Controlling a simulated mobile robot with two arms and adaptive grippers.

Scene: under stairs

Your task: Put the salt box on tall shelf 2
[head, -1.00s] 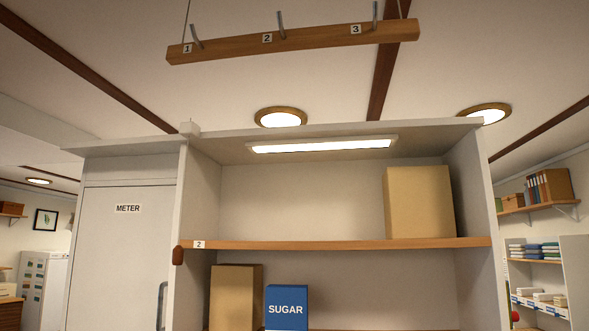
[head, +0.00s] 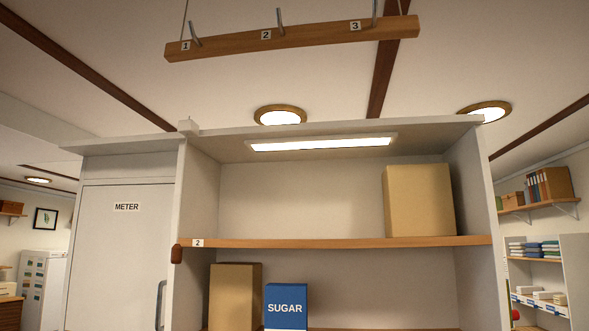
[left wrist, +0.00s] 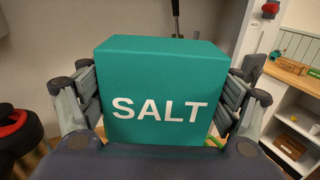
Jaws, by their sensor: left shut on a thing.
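The salt box (left wrist: 165,85), a teal box with white SALT lettering, fills the middle of the left wrist view. My left gripper (left wrist: 160,100) is shut on it, with a finger against each side. Neither the salt box nor either gripper shows in the head view. Tall shelf 2 (head: 340,243) is a wooden board with a small "2" label at its left end, under a lit lamp. A plain tan box stands on its right part. The left and middle of that shelf are bare.
Below the shelf stand a brown box (head: 235,295) and a blue SUGAR box (head: 286,306). A wooden hook rail (head: 290,38) hangs above in front. The METER door (head: 125,250) is at left. The cabinet top (head: 300,134) and side walls bound the shelf space.

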